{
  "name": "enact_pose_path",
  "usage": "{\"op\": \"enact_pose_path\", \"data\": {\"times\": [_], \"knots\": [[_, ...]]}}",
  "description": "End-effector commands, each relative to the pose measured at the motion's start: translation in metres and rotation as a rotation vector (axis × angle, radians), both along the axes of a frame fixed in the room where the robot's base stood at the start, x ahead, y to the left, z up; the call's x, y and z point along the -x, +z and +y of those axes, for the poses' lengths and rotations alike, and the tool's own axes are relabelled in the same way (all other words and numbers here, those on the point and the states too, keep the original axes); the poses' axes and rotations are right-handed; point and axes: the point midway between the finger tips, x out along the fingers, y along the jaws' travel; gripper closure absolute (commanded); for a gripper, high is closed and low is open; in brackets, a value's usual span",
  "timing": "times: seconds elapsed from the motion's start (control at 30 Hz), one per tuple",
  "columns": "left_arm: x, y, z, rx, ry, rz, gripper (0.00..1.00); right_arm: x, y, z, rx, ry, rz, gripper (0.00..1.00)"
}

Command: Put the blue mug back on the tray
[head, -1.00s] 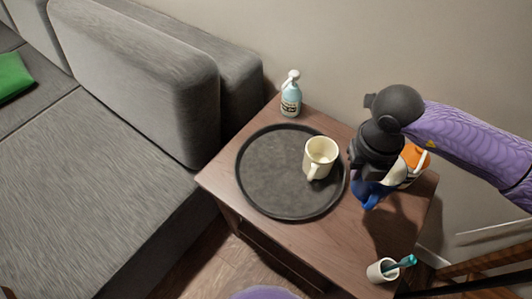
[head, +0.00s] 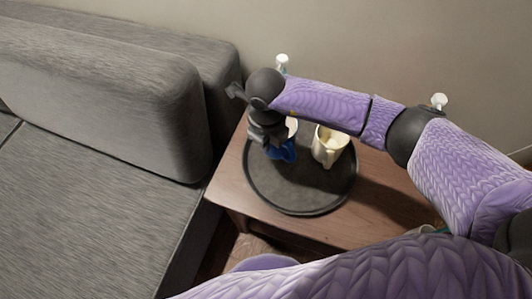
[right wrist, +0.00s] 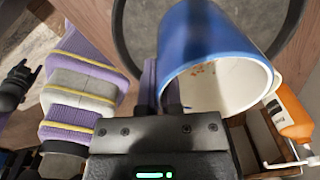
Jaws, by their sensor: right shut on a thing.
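The blue mug (head: 284,151) hangs in my right gripper (head: 270,142), over the back left part of the dark round tray (head: 300,198). In the right wrist view the blue mug (right wrist: 212,38) is large, its pale inside with brown specks facing the camera. The fingers of my right gripper (right wrist: 162,92) are shut at its left edge; the exact hold is hidden. I cannot tell whether the mug touches the tray. A cream mug (head: 328,146) stands on the tray, right of the blue mug. A dark shape at the wrist view's left edge may be my left gripper (right wrist: 17,82).
The wooden side table (head: 378,205) carries the tray. A pump bottle (head: 282,64) stands behind it, mostly hidden by my arm. An orange-and-white bottle (right wrist: 290,110) shows in the wrist view. The grey sofa (head: 110,105) is on the left. The tray's front is bare.

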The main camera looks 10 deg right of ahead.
Motion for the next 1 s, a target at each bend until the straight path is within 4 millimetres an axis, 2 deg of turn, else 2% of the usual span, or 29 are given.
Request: {"op": "enact_pose_path", "data": {"times": [0.03, 0.3, 0.5, 0.67, 0.7, 0.83, 1.0], "knots": [[0.004, -0.010, -0.002, 0.003, 0.002, 0.010, 0.41, 0.000, -0.016, 0.000, 0.000, 0.000, 0.004, 1.00], [0.015, -0.033, -0.004, 0.006, 0.004, 0.035, 0.41, 0.000, -0.065, 0.000, 0.000, -0.002, 0.003, 1.00], [0.016, -0.029, -0.003, 0.004, 0.002, 0.035, 0.41, -0.001, -0.061, 0.000, 0.000, -0.002, -0.002, 1.00], [0.017, -0.031, -0.001, 0.002, 0.001, 0.037, 0.41, 0.000, -0.066, 0.000, 0.000, -0.002, -0.001, 1.00], [0.017, -0.031, -0.001, 0.001, 0.001, 0.036, 0.41, 0.000, -0.065, 0.000, 0.000, -0.002, -0.001, 0.86], [0.016, -0.031, 0.000, 0.000, 0.001, 0.035, 0.41, 0.000, -0.064, 0.000, 0.000, -0.002, -0.001, 0.59], [0.013, -0.031, 0.000, 0.000, 0.002, 0.031, 0.41, 0.000, -0.064, 0.000, 0.000, -0.002, -0.001, 0.59]]}}
